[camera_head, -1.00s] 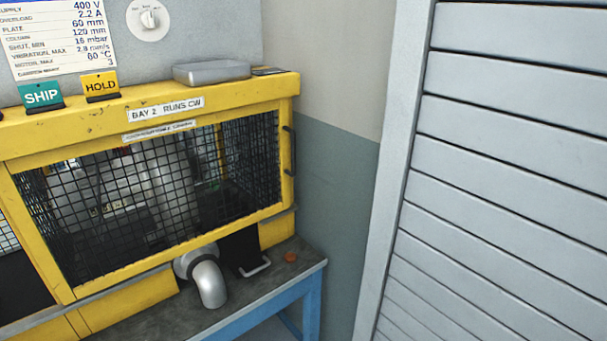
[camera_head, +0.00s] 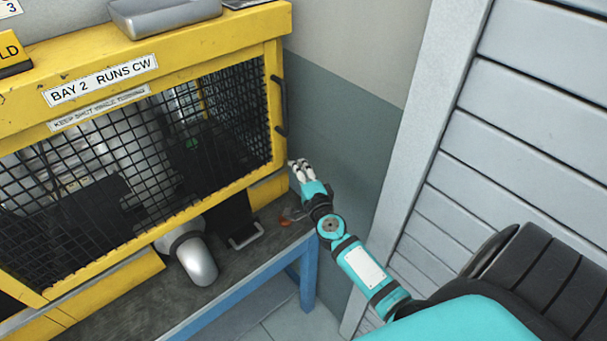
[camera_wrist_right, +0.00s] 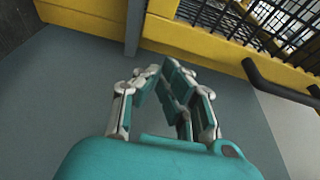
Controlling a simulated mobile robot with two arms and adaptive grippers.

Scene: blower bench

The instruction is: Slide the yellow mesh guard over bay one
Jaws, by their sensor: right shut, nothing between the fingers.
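The yellow mesh guard (camera_head: 150,145) is a yellow frame with black wire mesh, standing below the "BAY 2 RUNS CW" label (camera_head: 103,80). A black bar handle (camera_head: 279,105) is on its right edge. The handle also shows at the right of the right wrist view (camera_wrist_right: 275,85). My right gripper (camera_head: 293,164) is shut and empty, near the guard's lower right corner and below the handle, apart from the handle. In the right wrist view its fingertips (camera_wrist_right: 166,68) come together in front of the yellow frame. Bay one and my left gripper are not in view.
A silver elbow pipe (camera_head: 193,258) sticks out below the guard over the bench (camera_head: 120,312) with blue legs. A small reddish thing (camera_head: 284,222) lies by the bench corner. A grey tray (camera_head: 165,14) sits on top. A grey slatted shutter (camera_head: 540,110) stands at right.

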